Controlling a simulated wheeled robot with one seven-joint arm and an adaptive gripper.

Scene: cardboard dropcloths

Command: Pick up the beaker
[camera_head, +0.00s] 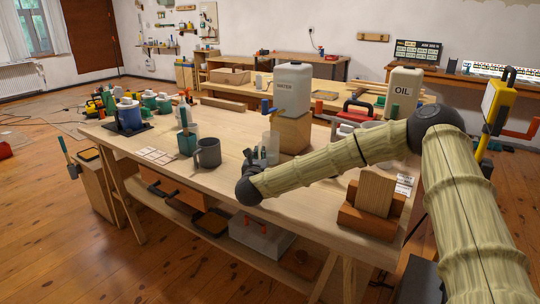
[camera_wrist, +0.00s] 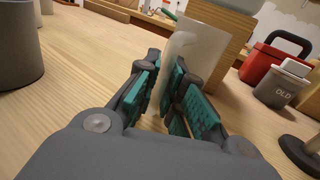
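The beaker is a pale, translucent vessel (camera_head: 271,142) standing upright on the workbench, in front of the wooden block under the water jug. In the wrist view the beaker (camera_wrist: 195,48) rises just ahead of my fingers, its lower part between or behind them. My gripper (camera_head: 259,157) is low over the bench at the beaker's near side. In the wrist view its teal-padded fingers (camera_wrist: 170,75) stand apart with a gap between them. Whether either pad touches the beaker is unclear.
A dark grey mug (camera_head: 208,153) stands left of my gripper, beside a teal container with a tool (camera_head: 187,141). The water jug (camera_head: 292,90) rests on a wooden block (camera_head: 291,132) behind. A red toolbox (camera_head: 354,114) and wooden blocks (camera_head: 372,205) are to the right.

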